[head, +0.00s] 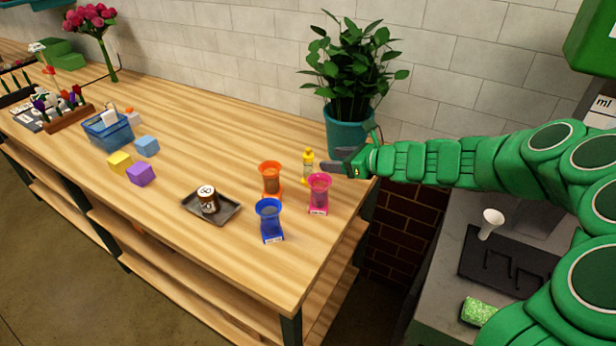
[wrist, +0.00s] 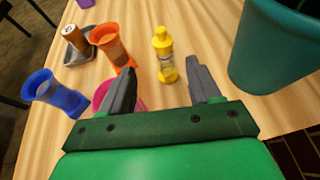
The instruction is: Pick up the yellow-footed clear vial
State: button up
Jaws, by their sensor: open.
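A small upright vial (head: 308,165) with a yellow top, a paler middle and a yellow foot stands on the wooden table. It also shows in the wrist view (wrist: 165,54), just beyond my fingertips and in line with the gap between them. My gripper (wrist: 161,70) is open and empty. In the head view my gripper (head: 328,167) is just right of the vial, its fingers pointing left towards it. I cannot tell whether the vial's base is between the fingers.
An orange cup (head: 271,178), a pink cup (head: 319,190) and a blue cup (head: 269,220) stand close by. The pink cup (wrist: 106,92) is partly behind my left finger. A teal plant pot (head: 347,136) is close on the far side. A tray (head: 228,210) holds a brown can.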

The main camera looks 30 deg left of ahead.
aim_at(308, 170)
jog(key=shift+w+x, duration=0.15)
jog(key=shift+x, duration=1.9)
jog(key=shift+w+x, duration=0.1)
jog(key=shift+x, duration=1.95)
jog(key=shift+f, duration=0.1)
jog(key=shift+c, duration=0.3)
jog(key=shift+d, duration=0.1)
grip_shut()
